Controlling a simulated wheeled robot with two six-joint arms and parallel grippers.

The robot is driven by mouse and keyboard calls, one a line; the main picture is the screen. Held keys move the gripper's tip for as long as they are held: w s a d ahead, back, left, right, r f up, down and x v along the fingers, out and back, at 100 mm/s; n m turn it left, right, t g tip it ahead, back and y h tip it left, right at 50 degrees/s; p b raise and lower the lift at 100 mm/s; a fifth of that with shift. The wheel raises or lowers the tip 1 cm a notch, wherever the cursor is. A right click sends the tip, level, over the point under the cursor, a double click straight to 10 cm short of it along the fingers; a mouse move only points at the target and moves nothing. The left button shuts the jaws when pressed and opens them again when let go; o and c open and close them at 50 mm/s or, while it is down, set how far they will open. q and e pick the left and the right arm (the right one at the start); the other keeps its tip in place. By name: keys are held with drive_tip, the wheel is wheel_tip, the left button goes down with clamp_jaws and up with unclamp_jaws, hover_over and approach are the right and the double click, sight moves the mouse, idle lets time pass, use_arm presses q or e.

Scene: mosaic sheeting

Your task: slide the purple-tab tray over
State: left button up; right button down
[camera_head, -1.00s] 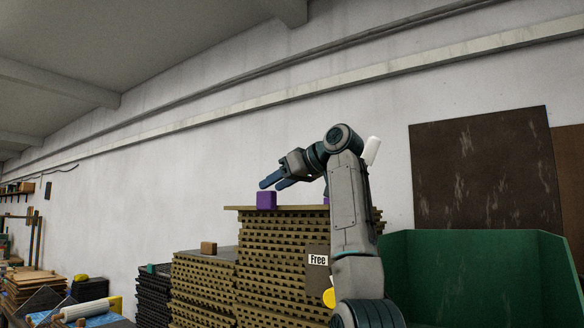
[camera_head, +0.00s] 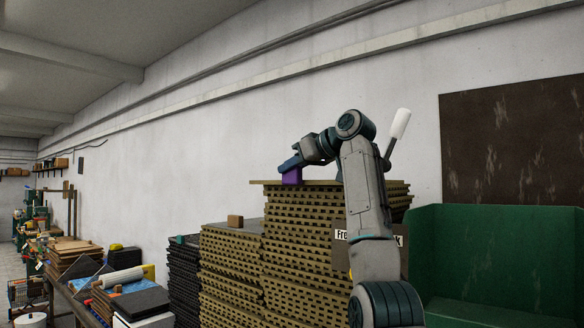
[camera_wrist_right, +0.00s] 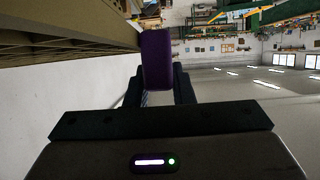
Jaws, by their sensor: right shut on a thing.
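The purple tab (camera_head: 292,176) stands on the left end of the thin top tray (camera_head: 262,182), which lies on a tall tan stack. My right gripper (camera_head: 290,167) reaches over the tray from the right and is shut on the purple tab. In the right wrist view the tab (camera_wrist_right: 157,60) sits between the two dark fingers, beside the tan stack edge (camera_wrist_right: 70,35). My arm hides part of the tray's right side. My left gripper is not in view.
A lower tan stack (camera_head: 230,265) with a brown block (camera_head: 235,221) stands left of the tall one, and a dark stack (camera_head: 183,280) beyond it. A green bin (camera_head: 480,240) is at right. A cluttered bench runs along the left. The wall rises behind.

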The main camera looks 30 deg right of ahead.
drive_tip(key=shift+w+d, duration=0.25)
drive_tip(key=shift+d, duration=0.35)
drive_tip(key=shift+w+d, duration=0.25)
drive_tip(key=shift+d, duration=0.35)
drive_tip(key=shift+w+d+r, duration=0.25)
drive_tip(key=shift+d+r, duration=0.05)
drive_tip(key=shift+d, duration=0.5)
drive_tip(key=shift+w+d+r, duration=0.1)
drive_tip(key=shift+d, duration=0.6)
drive_tip(key=c, duration=1.2)
unclamp_jaws()
drive_tip(key=shift+w, duration=0.1)
drive_tip(key=shift+o, duration=0.2)
